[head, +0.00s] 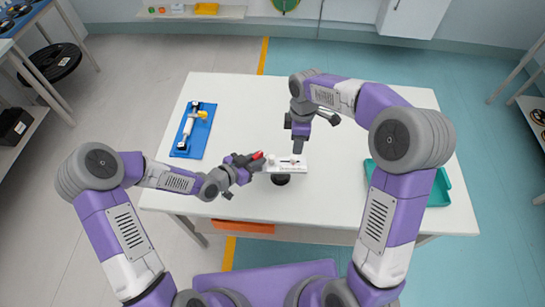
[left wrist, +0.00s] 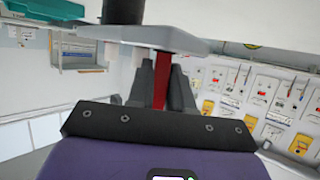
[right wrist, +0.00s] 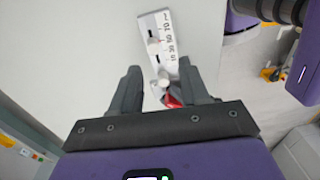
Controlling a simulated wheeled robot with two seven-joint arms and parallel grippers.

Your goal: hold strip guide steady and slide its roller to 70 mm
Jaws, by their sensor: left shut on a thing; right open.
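The strip guide (head: 287,166) is a white plate with a printed scale, raised on a dark round foot (head: 281,179) at the table's front middle. In the right wrist view the guide (right wrist: 168,28) shows numbers rising away from my gripper. A pale knob (right wrist: 162,82), perhaps the roller, stands near the low-number end; its exact reading is unclear. My left gripper (head: 254,161) is shut on the guide's red tab, a red bar between the fingers in the left wrist view (left wrist: 161,78). My right gripper (head: 298,148) is open above the guide, pointing down.
The white table (head: 350,215) is mostly bare around the guide. A blue tray (head: 181,146) with a white and yellow device lies at the left. A teal tray (head: 440,190) sits at the right, partly behind my right arm. An orange bin (head: 243,227) shows under the front edge.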

